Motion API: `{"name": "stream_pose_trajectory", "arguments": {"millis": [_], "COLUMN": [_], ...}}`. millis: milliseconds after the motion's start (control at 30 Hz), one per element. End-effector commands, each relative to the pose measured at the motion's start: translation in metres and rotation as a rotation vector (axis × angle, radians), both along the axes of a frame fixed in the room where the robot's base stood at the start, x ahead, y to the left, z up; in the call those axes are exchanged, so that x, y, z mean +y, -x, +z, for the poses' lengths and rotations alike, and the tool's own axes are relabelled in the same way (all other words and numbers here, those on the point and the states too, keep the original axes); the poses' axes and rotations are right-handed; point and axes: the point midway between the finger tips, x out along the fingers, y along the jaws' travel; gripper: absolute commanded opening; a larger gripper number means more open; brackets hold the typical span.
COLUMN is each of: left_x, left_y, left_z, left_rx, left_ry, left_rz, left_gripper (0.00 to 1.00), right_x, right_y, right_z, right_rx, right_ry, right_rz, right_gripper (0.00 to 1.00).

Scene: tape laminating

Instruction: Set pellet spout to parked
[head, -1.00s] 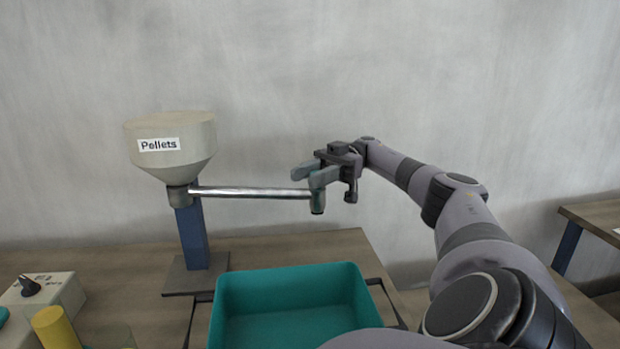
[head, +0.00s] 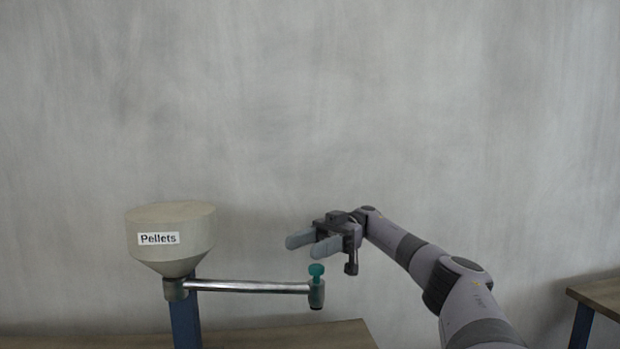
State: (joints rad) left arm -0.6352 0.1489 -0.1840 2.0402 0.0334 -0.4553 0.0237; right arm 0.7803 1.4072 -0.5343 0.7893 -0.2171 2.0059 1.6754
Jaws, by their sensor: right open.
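The pellet spout (head: 245,286) is a shiny metal tube running right from under the grey hopper (head: 172,228) labelled "Pellets". Its free end is a grey nozzle (head: 316,294) with a teal knob (head: 316,271) on top. My right gripper (head: 306,243) is open and empty, above the nozzle and slightly to its left in the picture, with its fingers pointing left. The fingers look apart from the knob. My left gripper is not in view.
A blue post (head: 186,324) holds up the hopper. A wooden table (head: 290,336) lies below, cut off by the picture's bottom edge. Another wooden table (head: 604,292) stands at the far right. A plain grey wall is behind.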

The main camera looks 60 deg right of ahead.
Motion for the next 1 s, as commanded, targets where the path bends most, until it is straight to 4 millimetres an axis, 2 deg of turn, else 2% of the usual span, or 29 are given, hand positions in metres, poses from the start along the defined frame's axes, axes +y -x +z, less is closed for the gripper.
{"name": "stream_pose_trajectory", "arguments": {"millis": [33, 200, 500, 733, 1000], "left_x": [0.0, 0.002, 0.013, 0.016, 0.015], "left_y": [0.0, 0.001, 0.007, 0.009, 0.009], "left_z": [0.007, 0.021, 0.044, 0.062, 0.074], "left_rx": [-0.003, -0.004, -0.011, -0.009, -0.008], "left_ry": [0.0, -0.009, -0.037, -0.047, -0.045], "left_rz": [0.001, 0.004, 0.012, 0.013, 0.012], "left_gripper": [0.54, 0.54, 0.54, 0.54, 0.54], "right_x": [0.0, 0.0, 0.0, 0.0, 0.0], "right_y": [0.0, 0.0, 0.0, 0.0, 0.0], "right_z": [0.018, 0.059, 0.108, 0.136, 0.149], "right_rx": [-0.008, -0.002, 0.0, 0.001, 0.002], "right_ry": [0.001, 0.001, 0.0, 0.0, 0.0], "right_rz": [0.0, 0.001, 0.0, 0.001, 0.001], "right_gripper": [0.56, 0.56, 0.56, 0.56, 0.56]}}
